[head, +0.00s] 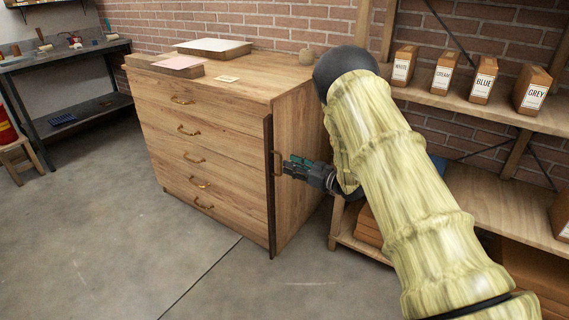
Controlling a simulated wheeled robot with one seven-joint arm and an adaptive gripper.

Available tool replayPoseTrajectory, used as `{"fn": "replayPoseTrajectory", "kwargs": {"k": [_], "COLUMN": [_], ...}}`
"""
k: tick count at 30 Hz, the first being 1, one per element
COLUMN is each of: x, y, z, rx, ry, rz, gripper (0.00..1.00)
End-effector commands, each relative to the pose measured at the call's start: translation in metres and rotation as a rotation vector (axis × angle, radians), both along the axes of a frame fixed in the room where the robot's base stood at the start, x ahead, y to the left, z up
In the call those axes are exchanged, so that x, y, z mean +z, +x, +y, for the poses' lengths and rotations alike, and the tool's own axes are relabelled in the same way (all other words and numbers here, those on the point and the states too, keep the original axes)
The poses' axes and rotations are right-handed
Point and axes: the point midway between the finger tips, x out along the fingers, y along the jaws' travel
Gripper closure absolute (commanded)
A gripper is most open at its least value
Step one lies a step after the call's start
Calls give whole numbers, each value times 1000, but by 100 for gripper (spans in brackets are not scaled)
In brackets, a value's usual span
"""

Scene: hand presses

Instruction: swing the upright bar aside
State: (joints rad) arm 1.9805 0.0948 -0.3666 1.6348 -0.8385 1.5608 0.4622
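The upright bar (267,200) is a dark, narrow strip standing along the front right edge of the wooden drawer cabinet (215,160). It runs from near the cabinet top down to the floor. A small brass handle (277,163) sticks out at the bar's right side, about mid-height. My gripper (286,167), with teal fingertips, is at the handle's right side, pointing left. The fingertips overlap the handle's edge in this view. I cannot tell whether they touch or grip it. My forearm and elbow cover the area right of the gripper.
Several drawers with brass pulls line the cabinet front. Papers and a board (214,47) lie on top. Shelves (480,108) with labelled boxes stand close on the right. A dark workbench (70,88) and a stool (20,160) are at left. The concrete floor in front is clear.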

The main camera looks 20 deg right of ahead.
Motion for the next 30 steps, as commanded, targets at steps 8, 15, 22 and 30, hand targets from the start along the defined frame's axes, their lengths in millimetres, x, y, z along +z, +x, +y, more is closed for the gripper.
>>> {"fn": "replayPoseTrajectory", "kwargs": {"k": [8, 15, 22, 30], "x": [0, 0, 0, 0], "y": [-37, -52, -54, -54], "z": [-29, -41, -41, -41], "rx": [-1, 0, 1, 1], "ry": [1, 1, 1, 1], "rz": [1, 1, 0, 1], "gripper": [70, 70, 70, 70]}}
